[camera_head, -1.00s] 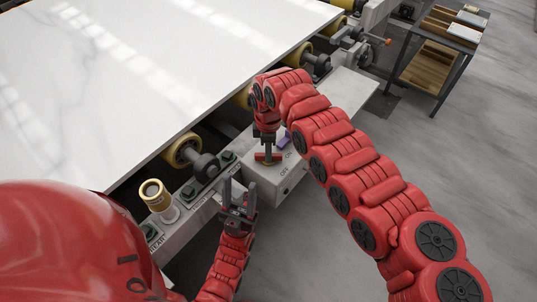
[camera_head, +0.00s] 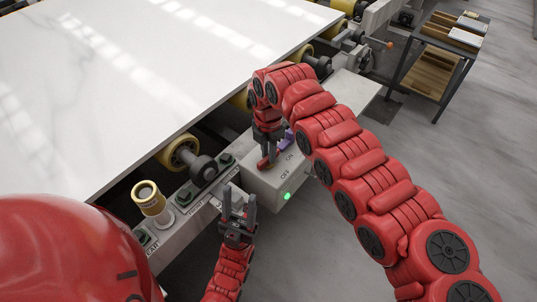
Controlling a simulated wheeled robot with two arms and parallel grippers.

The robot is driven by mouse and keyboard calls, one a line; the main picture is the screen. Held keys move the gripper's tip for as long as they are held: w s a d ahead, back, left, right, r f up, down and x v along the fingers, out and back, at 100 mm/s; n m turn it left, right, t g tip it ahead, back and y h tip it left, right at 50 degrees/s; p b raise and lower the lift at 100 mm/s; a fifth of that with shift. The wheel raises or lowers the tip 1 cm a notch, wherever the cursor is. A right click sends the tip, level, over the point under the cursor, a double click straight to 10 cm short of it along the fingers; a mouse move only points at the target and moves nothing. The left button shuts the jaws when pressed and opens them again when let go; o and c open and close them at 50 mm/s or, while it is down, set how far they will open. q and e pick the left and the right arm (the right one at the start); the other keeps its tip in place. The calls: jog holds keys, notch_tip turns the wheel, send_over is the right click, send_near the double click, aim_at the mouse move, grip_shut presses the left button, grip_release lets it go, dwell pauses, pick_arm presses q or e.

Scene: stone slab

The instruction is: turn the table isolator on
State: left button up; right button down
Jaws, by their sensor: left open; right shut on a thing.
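The isolator is a light grey box (camera_head: 265,183) on the table's front rail, marked ON and OFF on its top. A green lamp (camera_head: 287,196) glows on its front face. Its red handle (camera_head: 264,164) shows partly below my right gripper (camera_head: 268,154), pointing slantwise across the box top. My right gripper comes down from above and is shut on the handle; the fingers hide part of it. My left gripper (camera_head: 238,208) is open and empty, fingers pointing up, in front of the rail just left of the box.
A large white stone slab (camera_head: 110,80) lies on the table behind the rail. A rack (camera_head: 440,65) stands far right. Floor at right is clear.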

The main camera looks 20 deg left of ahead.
jog(key=shift+n, duration=0.5)
jog(key=c, duration=0.8)
grip_release()
jog(key=shift+r, duration=0.1)
notch_tip(320, 180, up, 17)
jog(key=p, duration=0.1)
jog(key=shift+r, duration=0.15)
